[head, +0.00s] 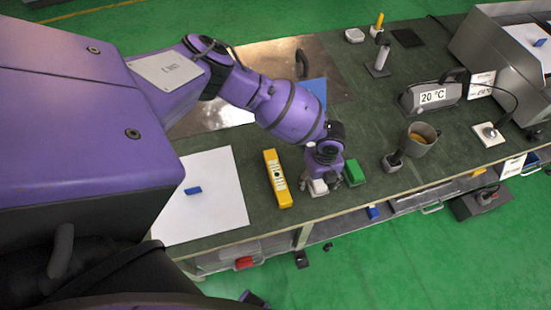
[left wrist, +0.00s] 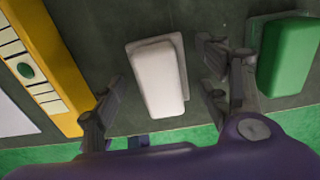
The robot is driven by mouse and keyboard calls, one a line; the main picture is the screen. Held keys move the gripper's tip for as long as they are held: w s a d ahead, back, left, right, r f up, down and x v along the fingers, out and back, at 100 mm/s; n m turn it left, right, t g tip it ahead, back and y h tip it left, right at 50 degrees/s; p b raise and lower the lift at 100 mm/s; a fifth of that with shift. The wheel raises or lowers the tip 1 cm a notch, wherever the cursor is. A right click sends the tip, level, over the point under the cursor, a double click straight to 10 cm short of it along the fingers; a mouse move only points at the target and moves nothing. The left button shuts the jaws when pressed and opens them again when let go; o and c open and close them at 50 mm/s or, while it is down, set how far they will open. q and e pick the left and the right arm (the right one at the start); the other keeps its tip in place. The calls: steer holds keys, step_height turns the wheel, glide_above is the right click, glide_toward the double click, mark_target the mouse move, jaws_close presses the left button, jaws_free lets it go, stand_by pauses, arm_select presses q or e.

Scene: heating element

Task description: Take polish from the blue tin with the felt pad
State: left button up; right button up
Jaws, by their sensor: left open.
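My left gripper (head: 320,181) points down at the table's front edge, with its fingers open. In the left wrist view, a white block on a thin grey base (left wrist: 160,78) lies between the two spread fingers (left wrist: 160,66), with gaps on both sides. The same white block (head: 318,188) is partly hidden by the gripper in the head view. A green block on a grey base (head: 354,173) stands just right of the gripper and also shows in the left wrist view (left wrist: 288,55). I cannot tell which block is the felt pad. No blue tin is recognisable. My right gripper is not in view.
White paper (head: 215,212) with a small blue block (head: 193,191) is further left.

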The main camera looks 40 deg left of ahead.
arm_select(q)
steer(key=shift+w, duration=0.1)
steer(key=c, duration=1.3)
steer(key=shift+r, duration=0.1)
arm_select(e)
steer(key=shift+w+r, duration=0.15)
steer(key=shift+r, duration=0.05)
arm_select(q)
steer(key=shift+r, duration=0.3)
step_height(320, 180, up, 2)
steer(key=shift+w+r, duration=0.1)
steer(key=shift+s+d+r+p, duration=0.25)
steer(key=shift+s+r+p, duration=0.15)
steer(key=shift+s+r, duration=1.65)
steer(key=shift+s+d+r+p, duration=0.35)
steer(key=shift+s+r, duration=1)
steer(key=shift+s, duration=1.35)
steer(key=shift+s+d+r+p, duration=0.15)
steer(key=shift+s+r+p, duration=0.35)
steer(key=shift+s+r, duration=1.55)
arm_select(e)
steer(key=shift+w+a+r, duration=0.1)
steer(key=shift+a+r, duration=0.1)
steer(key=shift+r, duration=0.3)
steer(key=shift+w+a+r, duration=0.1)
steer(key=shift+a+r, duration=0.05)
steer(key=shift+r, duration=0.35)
arm_select(q)
steer(key=shift+s+f, duration=0.3)
steer(key=shift+f, duration=0.05)
